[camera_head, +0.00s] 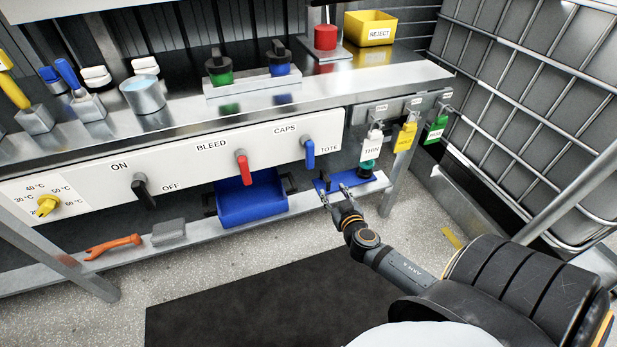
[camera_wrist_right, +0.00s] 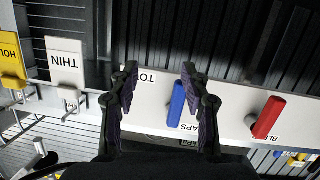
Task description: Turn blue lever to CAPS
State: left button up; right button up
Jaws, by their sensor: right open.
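The blue lever (camera_head: 309,155) is on the white front panel, with its handle hanging straight down. The CAPS label (camera_head: 285,129) is at its upper left and the TOTE label (camera_head: 329,150) at its right. My right gripper (camera_head: 335,190) is open and empty, below and a little right of the lever. In the right wrist view, which looks upside down, the blue lever (camera_wrist_right: 177,104) shows between the open fingers (camera_wrist_right: 159,70), close to the right-hand finger. No contact can be made out. Fingers partly cover both labels there. My left gripper is not in view.
A red lever (camera_head: 243,167) and a black lever (camera_head: 144,191) are farther left on the panel. A blue tote (camera_head: 252,200) sits on the low shelf below. Hanging tags, THIN (camera_head: 372,150) and a yellow one (camera_head: 405,136), are close by on the right.

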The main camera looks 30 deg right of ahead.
aim_at(312, 155)
jog(key=w+a+r+t+y+b, duration=0.1)
jog(key=a+r+t, duration=0.25)
jog(key=r, duration=0.55)
jog(key=shift+m+g, duration=0.25)
jog(key=shift+m, duration=0.05)
jog(key=p+x, duration=0.1)
jog(key=x, duration=0.8)
jog(key=shift+w+a+p, duration=0.1)
jog(key=shift+w+p, duration=0.15)
jog(key=shift+p, duration=0.05)
jog(key=shift+w, duration=0.5)
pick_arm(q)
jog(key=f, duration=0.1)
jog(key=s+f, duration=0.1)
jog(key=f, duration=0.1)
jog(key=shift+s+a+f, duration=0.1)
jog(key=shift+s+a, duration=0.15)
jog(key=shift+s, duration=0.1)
pick_arm(e)
jog(key=shift+c, duration=0.4)
grip_shut()
